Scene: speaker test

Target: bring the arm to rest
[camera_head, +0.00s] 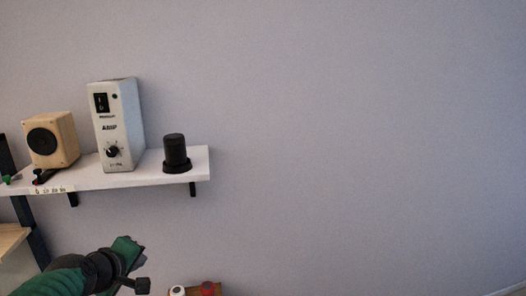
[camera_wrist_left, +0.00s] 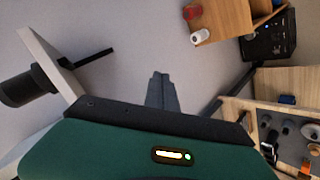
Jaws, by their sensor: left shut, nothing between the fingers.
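My left arm comes in from the lower left of the head view, with a green sleeve and black joints. My left gripper (camera_head: 130,264) is in front of the wall, below the white shelf and apart from it. In the left wrist view its dark fingers (camera_wrist_left: 161,90) are together with nothing between them. The green hand body with a lit indicator fills the bottom of that view. My right gripper is in neither view.
A white wall shelf (camera_head: 110,181) holds a wooden speaker (camera_head: 65,141), a white amplifier box (camera_head: 126,120) and a black cylinder (camera_head: 176,152). A wooden box (camera_wrist_left: 228,16) with a red and a white item beside it shows in the wrist view. The wall right of the shelf is bare.

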